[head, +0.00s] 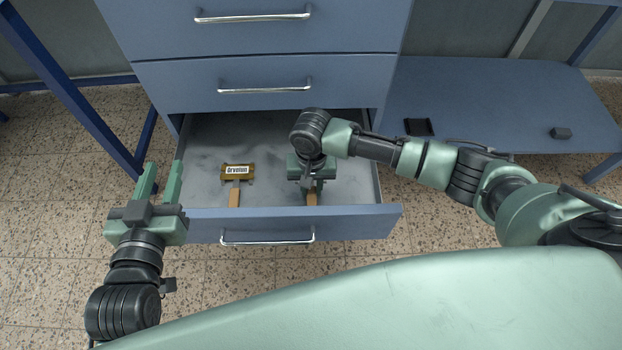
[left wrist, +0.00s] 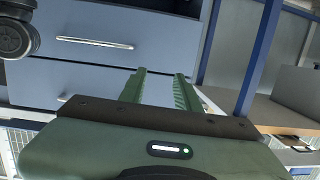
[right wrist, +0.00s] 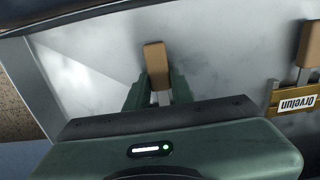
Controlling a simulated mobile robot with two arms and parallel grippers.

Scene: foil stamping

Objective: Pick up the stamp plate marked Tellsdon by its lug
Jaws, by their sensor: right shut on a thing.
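A stamp plate with a tan handle (head: 312,198) lies in the right part of the open drawer. My right gripper (head: 311,184) is over it, shut on it. In the right wrist view the tan handle (right wrist: 155,57) extends beyond the fingers, and its grey metal shank (right wrist: 162,98) is between them. Its label is hidden under the gripper, so I cannot read its name. A second brass stamp plate (head: 238,177), apparently marked Orvelun, lies to its left and also shows in the right wrist view (right wrist: 292,102). My left gripper (head: 161,178) is open and empty, left of the drawer.
The drawer's front wall (head: 290,222) and side walls enclose the plates. Closed drawers (head: 264,83) are above it. A low blue shelf (head: 490,110) at right holds a dark tray (head: 418,127) and a small dark block (head: 561,133). Blue table legs stand at left.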

